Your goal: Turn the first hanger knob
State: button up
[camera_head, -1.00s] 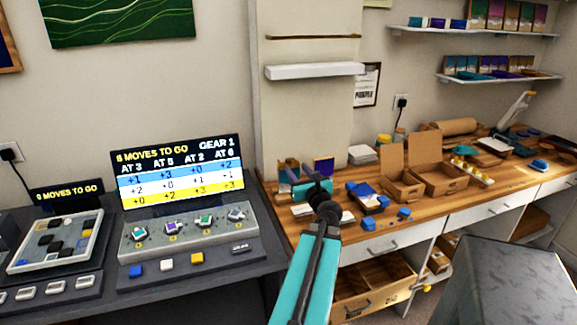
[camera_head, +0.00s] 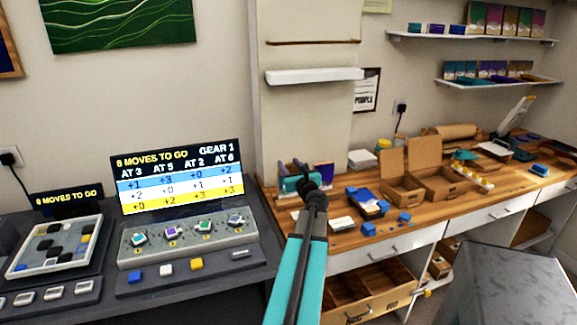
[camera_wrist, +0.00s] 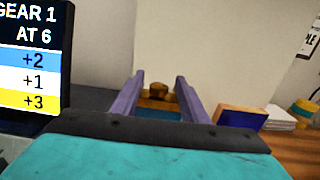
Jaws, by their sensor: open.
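A grey control panel (camera_head: 190,258) carries a row of knobs below a lit screen. The leftmost knob (camera_head: 139,239) has a white and teal top; the others stand to its right. The screen (camera_head: 178,178) reads 8 MOVES TO GO, GEAR 1, and AT 3, AT 5, AT 2, AT 6. My gripper (camera_head: 302,168) is right of and above the panel, over the wooden bench, well apart from the knobs. In the wrist view its two purple fingers (camera_wrist: 160,92) stand apart with nothing held between them. No knob shows in the wrist view.
Blue, white and yellow buttons (camera_head: 167,265) sit on the panel's front ledge. A tray of tiles (camera_head: 18,268) lies to the left. The wooden bench (camera_head: 340,238) holds cardboard boxes (camera_head: 428,180) and blue pieces. Open space lies above the panel, before the screen.

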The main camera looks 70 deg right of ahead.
jog(key=shift+w+d, duration=0.2)
jog(key=shift+d, duration=0.05)
